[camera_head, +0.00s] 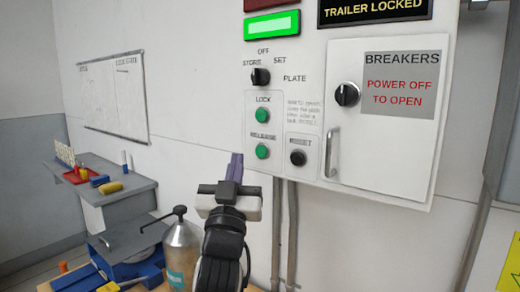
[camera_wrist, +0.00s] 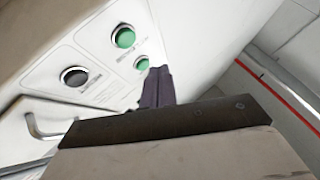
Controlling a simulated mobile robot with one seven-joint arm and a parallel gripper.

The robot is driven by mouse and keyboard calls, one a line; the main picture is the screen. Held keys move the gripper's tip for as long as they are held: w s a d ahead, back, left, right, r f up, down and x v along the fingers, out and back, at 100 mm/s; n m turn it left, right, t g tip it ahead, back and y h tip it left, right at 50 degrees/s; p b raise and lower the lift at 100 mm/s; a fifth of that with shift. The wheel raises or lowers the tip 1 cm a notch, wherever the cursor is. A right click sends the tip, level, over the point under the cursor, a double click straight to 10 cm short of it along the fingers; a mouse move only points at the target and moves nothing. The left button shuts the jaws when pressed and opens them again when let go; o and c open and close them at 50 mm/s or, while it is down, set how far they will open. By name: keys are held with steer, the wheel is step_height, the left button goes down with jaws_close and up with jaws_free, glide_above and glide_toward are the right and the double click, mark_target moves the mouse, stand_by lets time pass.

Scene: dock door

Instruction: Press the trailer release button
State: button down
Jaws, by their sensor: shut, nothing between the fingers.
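The control panel (camera_head: 305,60) on the wall carries the green RELEASE button (camera_head: 262,151), below the green LOCK button (camera_head: 262,115). The black RESET button (camera_head: 298,158) is to the right of RELEASE. My gripper (camera_head: 235,160) is shut and empty, its dark purple fingers pointing up just left of RELEASE, apart from it in the picture. In the wrist view the fingertips (camera_wrist: 160,72) show beside the smaller green button, which looks like LOCK (camera_wrist: 142,63). The larger green one looks like RELEASE (camera_wrist: 124,37), with RESET (camera_wrist: 74,76) to its left. Contact is not visible.
A sign reads TRAILER LOCKED (camera_head: 375,9) and a green lamp (camera_head: 272,26) is lit. A selector knob (camera_head: 260,77) and a breaker door (camera_head: 385,120) with a handle (camera_head: 333,152) are nearby.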

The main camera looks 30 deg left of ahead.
mark_target(257, 147)
steer(key=shift+w+d, duration=0.2)
steer(key=shift+w, duration=0.85)
steer(key=shift+w+d, duration=0.15)
steer(key=shift+w, duration=0.85)
steer(key=shift+w, duration=0.1)
stand_by(0.4)
steer(key=shift+w, duration=0.3)
steer(key=shift+w+d, duration=0.1)
steer(key=shift+w, duration=0.35)
stand_by(0.5)
stand_by(0.4)
steer(key=shift+s, duration=0.85)
steer(key=shift+s+a+b, duration=0.25)
steer(key=shift+s, duration=1)
steer(key=shift+s+a+b, duration=0.2)
steer(key=shift+s+b, duration=0.05)
steer(key=shift+s, duration=0.95)
steer(key=shift+f, duration=0.1)
